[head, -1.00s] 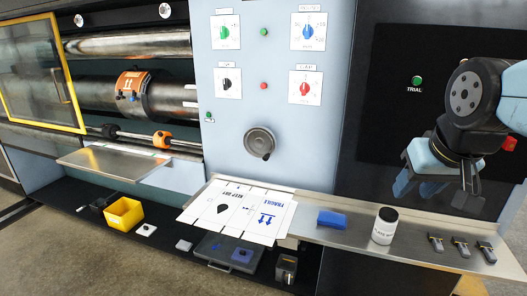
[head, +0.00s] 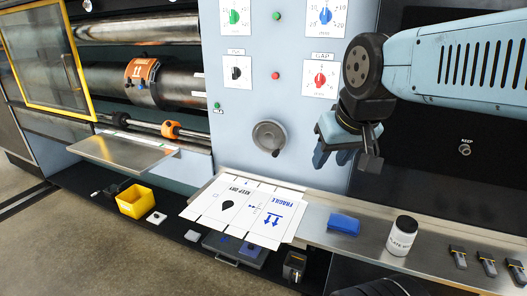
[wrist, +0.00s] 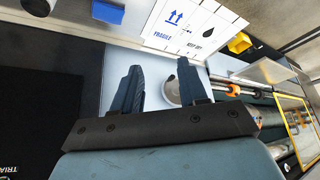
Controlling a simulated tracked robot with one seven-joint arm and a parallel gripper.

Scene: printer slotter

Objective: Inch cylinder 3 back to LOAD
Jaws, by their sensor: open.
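The large dark cylinder (head: 180,84) with an orange plate (head: 141,71) marked in white lies in the press at left in the head view. A small green button (head: 217,106) with a tiny unreadable label sits on the left edge of the pale blue control panel (head: 295,120). A grey handwheel (head: 268,137) is low on that panel. My gripper (head: 342,160) is open and empty, to the right of the handwheel and below the red GAP dial (head: 319,80). In the wrist view, the handwheel (wrist: 172,93) shows between my fingers (wrist: 160,88), apart from them as far as I can see.
Green (head: 234,17), blue (head: 325,15) and black (head: 236,73) dials are on the panel. A yellow-framed guard (head: 38,65) is at left. A steel shelf (head: 330,247) holds printed sheets (head: 250,207), a blue block (head: 343,223), a jar (head: 401,236) and several clips.

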